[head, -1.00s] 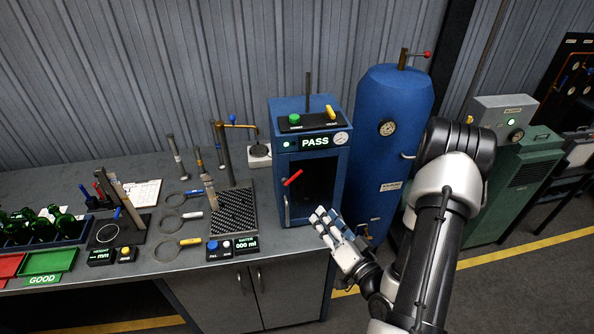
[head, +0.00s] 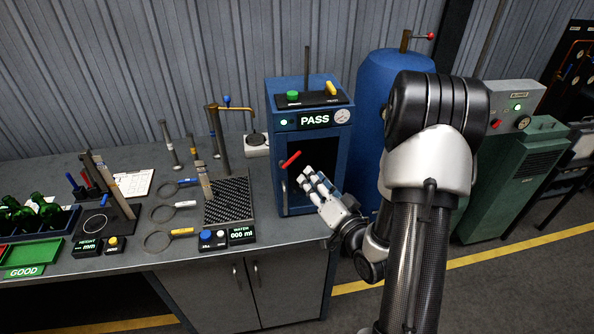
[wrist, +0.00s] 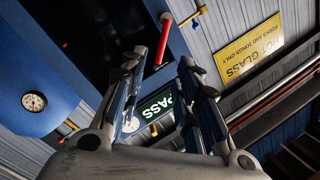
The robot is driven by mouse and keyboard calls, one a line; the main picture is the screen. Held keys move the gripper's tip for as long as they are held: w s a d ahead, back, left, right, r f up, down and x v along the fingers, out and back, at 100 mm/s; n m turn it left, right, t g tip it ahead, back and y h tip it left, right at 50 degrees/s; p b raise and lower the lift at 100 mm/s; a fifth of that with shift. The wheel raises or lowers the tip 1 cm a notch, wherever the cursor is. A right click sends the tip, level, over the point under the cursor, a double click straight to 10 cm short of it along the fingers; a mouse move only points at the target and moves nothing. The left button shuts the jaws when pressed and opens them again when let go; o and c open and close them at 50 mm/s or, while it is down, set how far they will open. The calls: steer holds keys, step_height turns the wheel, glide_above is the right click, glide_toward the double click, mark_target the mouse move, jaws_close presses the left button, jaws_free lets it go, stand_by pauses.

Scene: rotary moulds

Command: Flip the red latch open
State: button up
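The red latch (head: 291,159) is a short red handle, tilted, on the front of the blue cabinet (head: 300,88), at the left side of its dark door (head: 308,172). In the wrist view the red latch (wrist: 164,40) shows just beyond and between my fingertips. My gripper (head: 313,180) is in front of the door, a little right of and below the latch in the head view. Its fingers are apart with nothing between them. I see no contact with the latch.
A lit PASS display (head: 315,120) and a gauge (head: 342,116) sit above the door. A tall blue tank (head: 398,62) stands to the right. A grid plate (head: 230,203) and a water box (head: 241,234) lie on the bench (head: 150,285) to the left.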

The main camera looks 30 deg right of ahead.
mark_target(295, 158)
steer(key=b, duration=0.3)
steer(key=shift+w+f, duration=0.15)
steer(key=shift+w, duration=0.15)
steer(key=shift+w+a+b, duration=0.1)
steer(key=shift+b, duration=0.7)
steer(key=w, duration=0.8)
steer(key=shift+w+r, duration=0.25)
steer(key=shift+w, duration=0.15)
jaws_close()
